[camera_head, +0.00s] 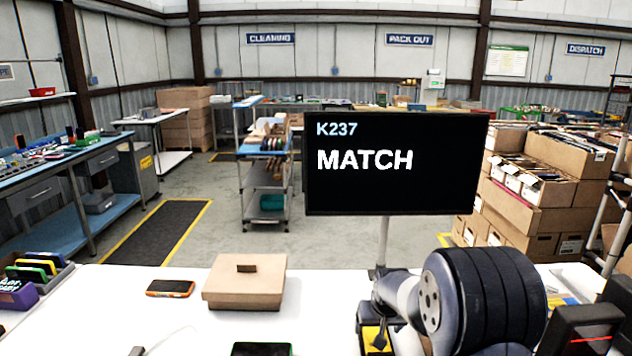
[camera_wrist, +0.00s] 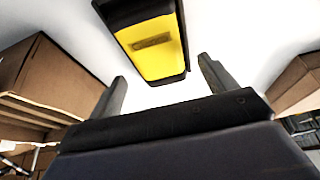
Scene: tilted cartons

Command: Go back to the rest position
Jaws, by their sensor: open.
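My gripper (camera_wrist: 164,82) is open in the wrist view, its two dark fingers spread apart with nothing between their tips. A yellow and black block (camera_wrist: 153,45) lies just beyond the fingertips on a white surface; I cannot tell whether it touches them. In the head view my arm reaches over the right of the white table (camera_head: 215,330), and its dark ribbed link hides part of the tabletop. The gripper itself cannot be made out there. A small yellow and black thing (camera_head: 374,338) shows beside the arm.
A black screen (camera_head: 395,165) reading "K237 MATCH" stands on a pole behind the arm. A closed cardboard box (camera_head: 245,283), an orange-edged phone (camera_head: 170,288), a dark phone (camera_head: 262,349) and a rack of coloured phones (camera_head: 35,272) are on the table. Stacked cartons (camera_head: 540,190) stand at right.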

